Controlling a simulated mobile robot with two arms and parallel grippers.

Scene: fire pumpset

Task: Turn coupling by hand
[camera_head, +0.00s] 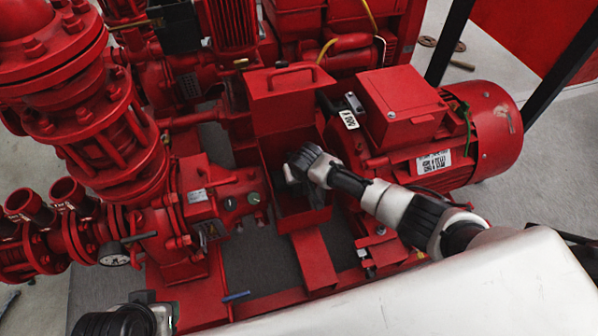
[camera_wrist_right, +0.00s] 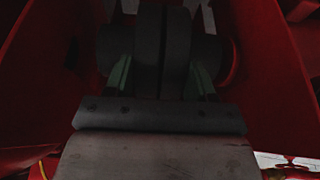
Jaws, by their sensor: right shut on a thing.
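The coupling (camera_wrist_right: 162,50) is a dark, thick disc pair on a shaft, seen close up in the dim right wrist view. My right gripper (camera_wrist_right: 160,78) is shut on the coupling, with one greenish finger on each side of it. In the head view my right gripper (camera_head: 292,175) reaches down into the open red coupling guard (camera_head: 288,205), and the coupling itself is hidden there by the gripper and guard. My left arm shows only as a dark part at the bottom left of the head view; its gripper fingers are not visible.
The guard's lid (camera_head: 287,98) with a handle stands raised behind my right gripper. A red motor (camera_head: 440,140) is to the right, with a tag (camera_head: 349,119) near it. The red pump (camera_head: 205,205) with a pressure gauge (camera_head: 113,254) is to the left. Red guard walls lie close on both sides.

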